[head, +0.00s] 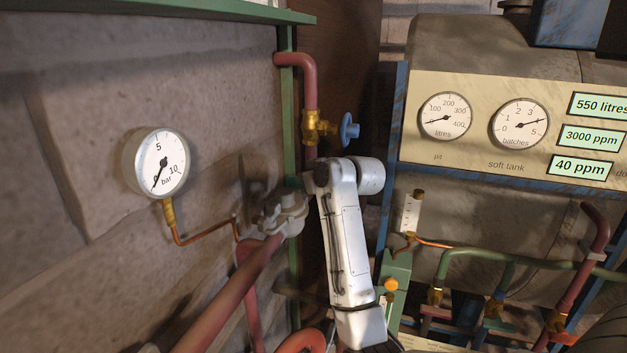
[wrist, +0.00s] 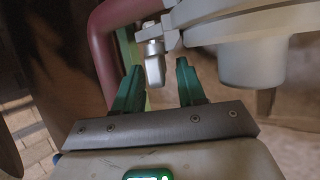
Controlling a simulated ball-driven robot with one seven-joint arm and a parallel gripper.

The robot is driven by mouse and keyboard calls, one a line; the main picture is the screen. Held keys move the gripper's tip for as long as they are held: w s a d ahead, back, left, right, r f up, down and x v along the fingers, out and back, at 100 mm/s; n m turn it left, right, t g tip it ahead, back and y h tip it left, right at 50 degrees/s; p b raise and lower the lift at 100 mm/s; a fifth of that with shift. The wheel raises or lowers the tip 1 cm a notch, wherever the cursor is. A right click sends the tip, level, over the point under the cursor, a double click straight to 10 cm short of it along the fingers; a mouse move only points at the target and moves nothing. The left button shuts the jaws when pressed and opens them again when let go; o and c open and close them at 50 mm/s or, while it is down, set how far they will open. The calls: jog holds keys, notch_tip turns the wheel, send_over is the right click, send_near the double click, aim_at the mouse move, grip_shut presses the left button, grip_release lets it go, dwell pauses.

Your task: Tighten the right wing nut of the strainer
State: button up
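The strainer (head: 284,214) is a grey metal body on the red pipe, left of my white arm in the head view. In the wrist view its round grey body (wrist: 240,58) fills the upper right. A light grey metal piece, apparently a wing nut (wrist: 154,64), hangs at its left side. My gripper (wrist: 159,70) is open, with one green finger on each side of this piece. Gaps show between the piece and both fingers. In the head view my gripper cannot be made out, and the wing nuts are too small or hidden to tell.
A red pipe (wrist: 104,50) bends close to the left finger. In the head view a green post (head: 288,120) and a brass valve with a blue handle (head: 348,131) stand behind my arm. A pressure gauge (head: 158,162) is at left.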

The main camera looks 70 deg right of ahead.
jog(key=b+v, duration=0.1)
jog(key=v, duration=0.8)
jog(key=shift+s+b, duration=0.15)
jog(key=shift+b, duration=0.15)
jog(key=shift+a+r, duration=0.1)
